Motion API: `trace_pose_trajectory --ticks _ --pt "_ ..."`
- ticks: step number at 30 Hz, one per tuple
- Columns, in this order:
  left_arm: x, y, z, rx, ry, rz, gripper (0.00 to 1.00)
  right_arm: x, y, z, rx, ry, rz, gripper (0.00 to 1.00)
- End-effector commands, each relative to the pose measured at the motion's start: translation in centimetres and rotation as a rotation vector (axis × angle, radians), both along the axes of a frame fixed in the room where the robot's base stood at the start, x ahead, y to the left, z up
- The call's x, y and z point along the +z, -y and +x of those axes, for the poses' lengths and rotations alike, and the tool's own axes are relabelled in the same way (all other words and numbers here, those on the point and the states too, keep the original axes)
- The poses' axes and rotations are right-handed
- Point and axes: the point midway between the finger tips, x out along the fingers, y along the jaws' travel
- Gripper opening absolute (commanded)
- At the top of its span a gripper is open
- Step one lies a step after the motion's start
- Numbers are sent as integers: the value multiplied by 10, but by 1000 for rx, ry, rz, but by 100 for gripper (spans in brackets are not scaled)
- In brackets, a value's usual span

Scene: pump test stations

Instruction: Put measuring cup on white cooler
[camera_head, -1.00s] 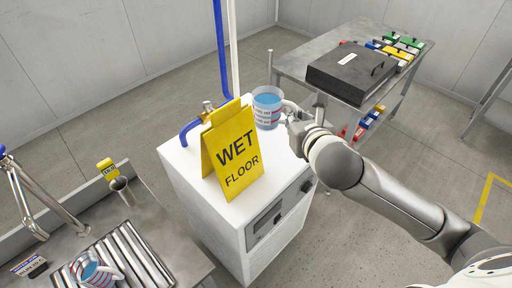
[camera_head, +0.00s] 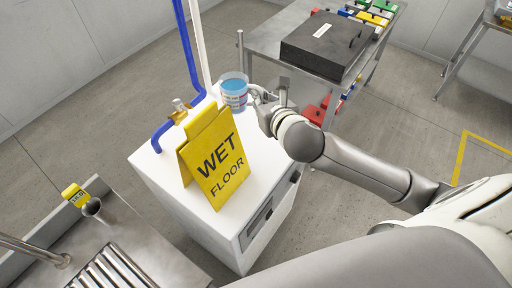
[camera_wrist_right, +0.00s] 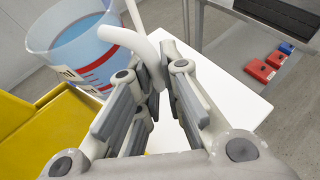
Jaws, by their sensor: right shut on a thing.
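A clear measuring cup (camera_head: 234,92) with blue liquid and red markings is at the back edge of the white cooler (camera_head: 150,168), behind the yellow sign. My right gripper (camera_head: 262,100) is shut on the cup's handle, to the right of the cup. In the right wrist view the white handle lies between the fingers (camera_wrist_right: 148,85), and the cup (camera_wrist_right: 80,48) is upright or nearly so. The white top shows below the fingers. The cup's base is hidden there, so I cannot tell whether it touches the cooler. My left gripper is out of view.
A yellow wet floor sign (camera_head: 214,160) stands on the cooler close to the cup. Blue pipes (camera_head: 188,50) rise at its back left. A metal table with a black case (camera_head: 322,45) stands behind right. A steel counter (camera_head: 130,240) is at lower left.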

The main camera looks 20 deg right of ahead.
Motion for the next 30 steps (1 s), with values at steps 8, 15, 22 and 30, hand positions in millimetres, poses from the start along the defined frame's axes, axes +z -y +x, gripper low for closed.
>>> trace_pose_trajectory --ticks 8,15,22,30 --pt "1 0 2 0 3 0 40 -78 0 -1 -2 -4 2 0" --pt "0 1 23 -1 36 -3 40 -142 0 0 -2 -3 3 0" --pt "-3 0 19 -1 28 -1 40 -174 0 1 -1 3 2 0" --pt "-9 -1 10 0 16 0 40 -206 0 1 -1 2 3 0"
